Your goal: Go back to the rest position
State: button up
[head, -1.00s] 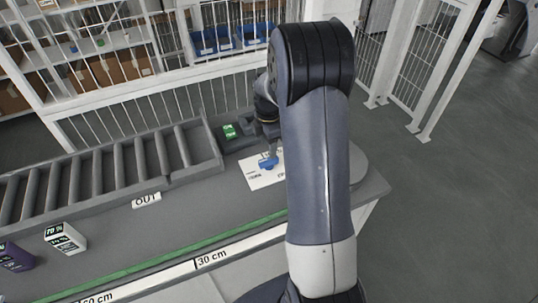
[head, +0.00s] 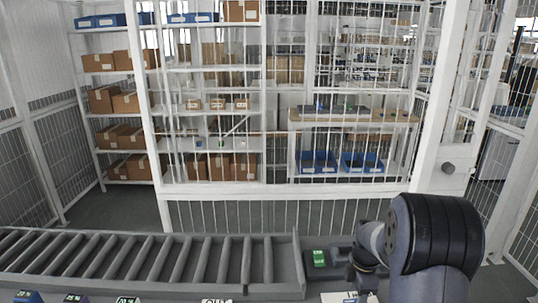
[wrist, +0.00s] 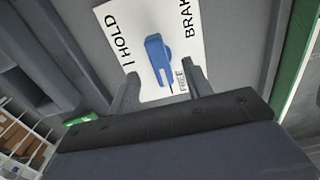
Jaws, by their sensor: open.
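My gripper (wrist: 159,72) is open, with its two fingers apart in the wrist view. A blue lever (wrist: 157,55) stands on a white card (wrist: 118,25) printed HOLD, BRAKE and FREE, in front of the fingertips. The lever shows in the gap between the fingers. I cannot tell its exact distance from them, and nothing is seen gripped. In the head view my arm fills the lower right, and the card (head: 333,298) is cut off by the bottom edge. My fingers are not clear there.
A roller conveyor (head: 150,262) runs along the lower left. A small green-topped item (head: 319,258) sits at its right end, beside my arm. Behind are a white railing (head: 260,213) and shelves with brown boxes (head: 128,101) and blue bins (head: 318,163). Several small boxes (head: 75,298) show at the bottom left.

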aim_at(355, 301)
notch_tip(355, 301, down, 5)
jog(key=shift+r+b, duration=0.15)
jog(key=shift+b, duration=1.1)
jog(key=shift+r+m, duration=0.15)
jog(key=shift+m, duration=0.25)
jog(key=shift+r+n, duration=0.15)
jog(key=shift+n, duration=0.15)
notch_tip(355, 301, up, 9)
jog(key=p, duration=0.7)
notch_tip(355, 301, down, 10)
jog(key=b, duration=0.7)
jog(key=shift+r, duration=0.25)
jog(key=m, duration=0.4)
jog(key=shift+r+p, duration=0.1)
jog(key=shift+p, duration=0.2)
jog(key=m, duration=0.5)
